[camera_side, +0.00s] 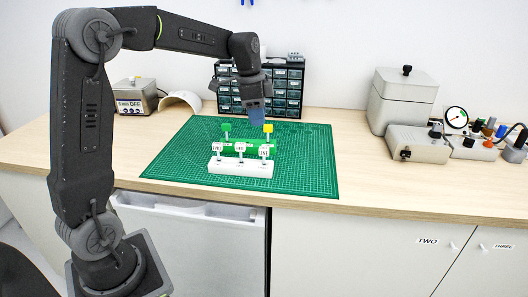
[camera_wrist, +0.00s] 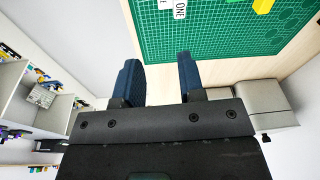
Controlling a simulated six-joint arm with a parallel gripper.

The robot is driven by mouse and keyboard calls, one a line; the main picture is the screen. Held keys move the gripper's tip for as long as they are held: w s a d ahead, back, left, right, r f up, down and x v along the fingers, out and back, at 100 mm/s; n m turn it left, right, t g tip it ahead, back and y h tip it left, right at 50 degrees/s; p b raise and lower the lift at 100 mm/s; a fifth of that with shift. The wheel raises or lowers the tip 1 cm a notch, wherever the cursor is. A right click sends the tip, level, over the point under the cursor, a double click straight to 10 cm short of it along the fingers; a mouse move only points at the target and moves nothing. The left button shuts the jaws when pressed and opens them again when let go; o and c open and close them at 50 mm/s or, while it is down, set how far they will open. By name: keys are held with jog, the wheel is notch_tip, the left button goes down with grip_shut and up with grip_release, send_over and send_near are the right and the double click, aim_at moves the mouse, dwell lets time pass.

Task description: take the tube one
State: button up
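A low white block (camera_side: 240,169) on the green mat holds three upright pieces topped by white tags. The right-hand tag (camera_side: 264,151) seems to read ONE, though the lettering is small. In the wrist view a tag reading ONE (camera_wrist: 180,9) shows at the top edge; what it sits on is cut off. My gripper (camera_side: 257,120) hangs above the mat, behind and clear of the tagged pieces. In the wrist view my gripper (camera_wrist: 158,72) has its two blue fingers apart with nothing between them.
A green-topped piece (camera_side: 226,128) and a yellow-topped piece (camera_side: 268,129) stand in a green rack behind the white block. The mat (camera_side: 310,165) is clear at its right. A drawer cabinet (camera_side: 290,90) stands at the back. Grey boxes (camera_side: 402,100) and small instruments are at right.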

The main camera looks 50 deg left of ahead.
aim_at(264, 148)
jog(key=shift+m, duration=0.6)
jog(key=shift+w+a+f, duration=0.3)
jog(key=shift+w+f, duration=0.25)
jog(key=shift+f, duration=1.45)
jog(key=shift+w+a+f, duration=0.35)
jog(key=shift+w+f, duration=0.15)
jog(key=shift+f, duration=1.55)
jog(key=shift+w+a+f, duration=0.3)
jog(key=shift+w+f, duration=0.25)
jog(key=shift+f, duration=1.45)
grip_shut()
jog(key=shift+r, duration=1.65)
jog(key=shift+r, duration=2.4)
